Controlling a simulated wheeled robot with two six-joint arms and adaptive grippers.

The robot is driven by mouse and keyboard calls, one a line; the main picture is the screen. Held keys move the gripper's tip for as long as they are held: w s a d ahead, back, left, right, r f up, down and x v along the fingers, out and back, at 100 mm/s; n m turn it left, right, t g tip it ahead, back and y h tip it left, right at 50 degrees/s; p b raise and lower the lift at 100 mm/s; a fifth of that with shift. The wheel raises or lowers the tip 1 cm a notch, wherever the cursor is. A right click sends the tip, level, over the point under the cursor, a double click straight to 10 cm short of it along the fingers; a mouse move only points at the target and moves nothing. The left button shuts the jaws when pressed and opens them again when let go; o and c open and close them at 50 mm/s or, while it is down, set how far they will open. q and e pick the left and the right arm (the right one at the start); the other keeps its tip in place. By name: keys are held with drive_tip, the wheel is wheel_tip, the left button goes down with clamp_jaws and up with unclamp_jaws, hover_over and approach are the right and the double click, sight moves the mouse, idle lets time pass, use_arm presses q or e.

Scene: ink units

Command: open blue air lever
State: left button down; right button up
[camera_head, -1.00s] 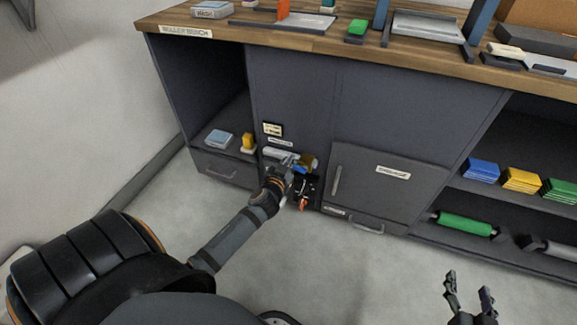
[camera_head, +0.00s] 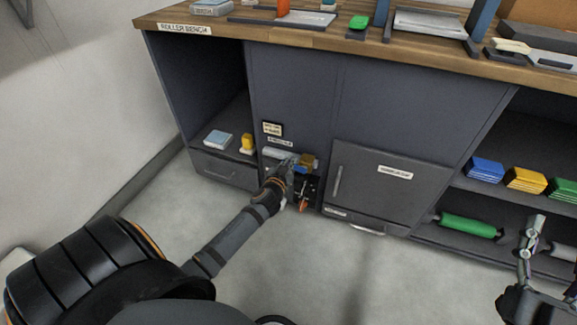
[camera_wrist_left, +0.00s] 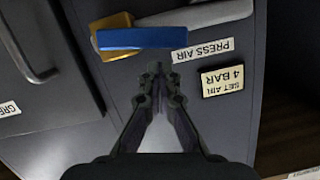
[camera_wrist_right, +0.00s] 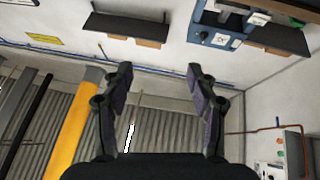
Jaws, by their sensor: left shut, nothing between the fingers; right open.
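The blue air lever (camera_wrist_left: 142,38) shows in the left wrist view as a flat blue bar on a brass valve body (camera_wrist_left: 113,47), with a grey pipe (camera_wrist_left: 212,14) running from it. The bar lies roughly in line with the pipe. My left gripper (camera_wrist_left: 158,72) is shut and empty, its tips just off the lever in that view. In the head view, my left gripper (camera_head: 287,163) is at the cabinet front and hides most of the lever. My right gripper (camera_wrist_right: 158,72) is open and empty, and shows at the lower right of the head view (camera_head: 532,228).
A "PRESS AIR" label (camera_wrist_left: 202,50) and a "SET AIR 4 BAR" label (camera_wrist_left: 223,81) are beside the valve. A cabinet door (camera_head: 385,185) is to its right. Shelves with a blue stack (camera_head: 485,170) and a green roller (camera_head: 467,226) are further right. The floor in front is clear.

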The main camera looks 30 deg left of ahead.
use_arm(q)
drive_tip(key=shift+a+f, duration=0.15)
drive_tip(key=shift+f, duration=0.35)
use_arm(e)
drive_tip(key=shift+s+a+r+n+t+y, duration=0.15)
drive_tip(key=shift+s+r+t, duration=0.3)
drive_tip(key=shift+r, duration=0.35)
drive_tip(key=shift+s+d+r+n+t+y, duration=0.1)
drive_tip(key=shift+s+r+t, duration=0.3)
drive_tip(key=shift+r, duration=0.4)
drive_tip(key=shift+s+a+r+n+t+y, duration=0.15)
drive_tip(key=shift+s+r+t, duration=0.3)
drive_tip(key=shift+r, duration=0.35)
drive_tip(key=shift+d, duration=0.1)
